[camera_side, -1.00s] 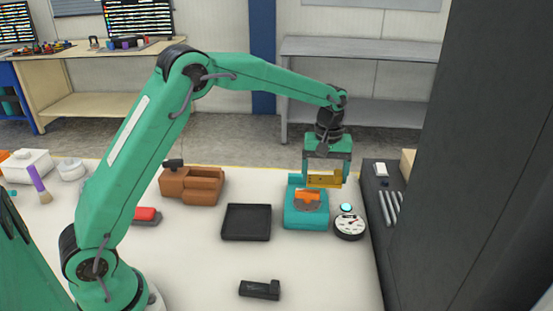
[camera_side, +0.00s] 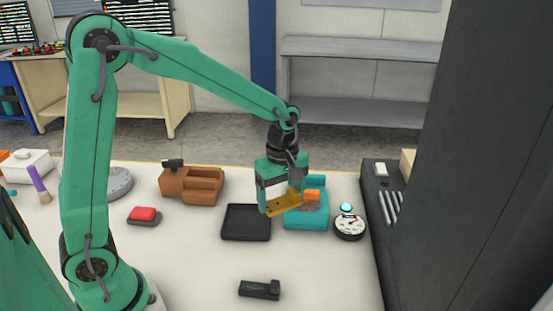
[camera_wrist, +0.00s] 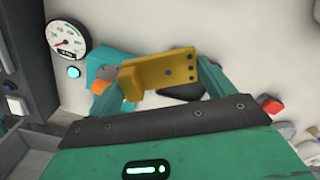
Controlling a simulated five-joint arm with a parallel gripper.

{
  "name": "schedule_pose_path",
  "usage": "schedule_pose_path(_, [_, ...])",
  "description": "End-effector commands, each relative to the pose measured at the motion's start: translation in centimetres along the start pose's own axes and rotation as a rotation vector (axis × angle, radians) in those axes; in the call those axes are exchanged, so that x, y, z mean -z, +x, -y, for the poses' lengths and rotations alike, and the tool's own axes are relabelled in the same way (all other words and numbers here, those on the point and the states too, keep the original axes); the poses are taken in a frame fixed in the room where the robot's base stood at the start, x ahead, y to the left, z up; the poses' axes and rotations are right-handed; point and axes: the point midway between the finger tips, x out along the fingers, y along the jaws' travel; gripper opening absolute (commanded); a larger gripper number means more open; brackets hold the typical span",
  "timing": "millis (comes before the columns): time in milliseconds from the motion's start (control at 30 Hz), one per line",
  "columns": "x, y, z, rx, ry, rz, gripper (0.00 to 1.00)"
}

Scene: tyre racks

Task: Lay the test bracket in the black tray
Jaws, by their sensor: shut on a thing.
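The yellow test bracket (camera_side: 283,205) is held in my gripper (camera_side: 280,194). My gripper is shut on it, and in the wrist view the bracket (camera_wrist: 160,75) spans between the two fingers, with an upright block at its left end and small holes at its right. The black tray (camera_side: 240,236) lies flat on the white table and looks empty. In the side view the bracket shows between the tray's right edge and the teal fixture (camera_side: 309,222), above table level. In the wrist view the tray (camera_wrist: 182,93) is mostly hidden behind bracket and gripper.
A dial gauge (camera_side: 349,226) stands right of the fixture, beside a dark cabinet (camera_side: 470,170). A brown vise-like block (camera_side: 190,185) stands behind left. A red button (camera_side: 144,215) is left of the tray, a small black part (camera_side: 260,289) in front. Table between them is clear.

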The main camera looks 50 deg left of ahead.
Motion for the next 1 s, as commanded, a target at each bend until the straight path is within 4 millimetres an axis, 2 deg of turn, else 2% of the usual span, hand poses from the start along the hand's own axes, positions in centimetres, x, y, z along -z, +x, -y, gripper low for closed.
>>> schedule_pose_path(33, [-0.2, 0.0, 1.1, -0.001, -0.035, 0.000, 0.53])
schedule_pose_path(200, [-0.5, 0.6, 4.0, 0.000, -0.146, 0.000, 0.53])
schedule_pose_path(400, [-0.8, 0.9, 5.9, -0.001, -0.220, 0.000, 0.53])
schedule_pose_path(767, [-0.4, 1.2, 6.3, 0.000, -0.238, 0.000, 0.53])
schedule_pose_path(1000, [2.1, 2.8, 5.9, 0.002, -0.241, 0.000, 0.53])
